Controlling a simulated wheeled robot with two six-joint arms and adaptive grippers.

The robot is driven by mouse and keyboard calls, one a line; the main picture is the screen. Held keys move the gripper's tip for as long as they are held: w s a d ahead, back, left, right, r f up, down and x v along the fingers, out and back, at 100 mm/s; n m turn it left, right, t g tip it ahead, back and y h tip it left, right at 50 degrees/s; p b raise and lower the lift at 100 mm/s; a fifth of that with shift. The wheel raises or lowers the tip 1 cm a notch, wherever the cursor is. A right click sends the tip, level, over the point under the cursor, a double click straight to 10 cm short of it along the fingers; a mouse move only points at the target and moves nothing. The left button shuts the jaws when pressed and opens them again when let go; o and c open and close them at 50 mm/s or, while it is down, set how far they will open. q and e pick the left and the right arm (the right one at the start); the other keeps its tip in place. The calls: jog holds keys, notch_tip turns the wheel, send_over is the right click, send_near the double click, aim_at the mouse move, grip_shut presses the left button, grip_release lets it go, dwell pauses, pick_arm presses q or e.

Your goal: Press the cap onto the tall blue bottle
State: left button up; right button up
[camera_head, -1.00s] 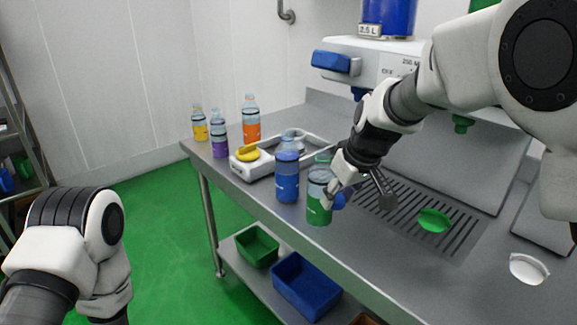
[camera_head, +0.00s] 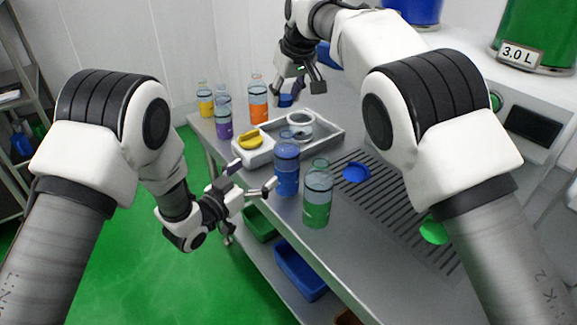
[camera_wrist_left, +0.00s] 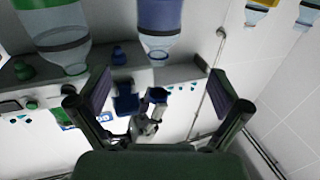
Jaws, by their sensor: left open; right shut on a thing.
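The tall blue bottle (camera_head: 286,172) stands upright near the front edge of the counter. In the left wrist view, which is upside down, its clear neck (camera_wrist_left: 158,46) shows no cap. My left gripper (camera_head: 252,177) is open, just left of the bottle, with its fingers pointing toward it and nothing between them. My right gripper (camera_head: 298,86) is shut on a small blue cap (camera_head: 287,100), held in the air above and behind the bottle.
A green bottle (camera_head: 317,200) stands close to the blue bottle's right. Behind is a white tray (camera_head: 328,138) with a yellow cap (camera_head: 250,138). Purple (camera_head: 224,120), orange (camera_head: 259,105) and yellow (camera_head: 206,100) bottles stand farther back. Blue (camera_head: 356,172) and green (camera_head: 433,230) discs lie on the grate.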

aim_at(287, 149)
jog(key=shift+w+d+f, duration=0.35)
jog(key=shift+w+d, duration=0.05)
jog(key=shift+d, duration=0.15)
pick_arm(q)
jog(key=x, duration=1.2)
jog(key=shift+d+f, duration=0.2)
jog(key=shift+f, duration=0.15)
pick_arm(e)
jog(key=shift+a, duration=0.1)
pick_arm(q)
jog(key=shift+w+d, duration=0.15)
jog(key=shift+w, duration=0.1)
pick_arm(e)
jog(key=shift+s+r, duration=0.1)
pick_arm(q)
jog(key=c, duration=1.8)
pick_arm(e)
jog(key=shift+f, duration=2.5)
jog(key=shift+f, duration=0.9)
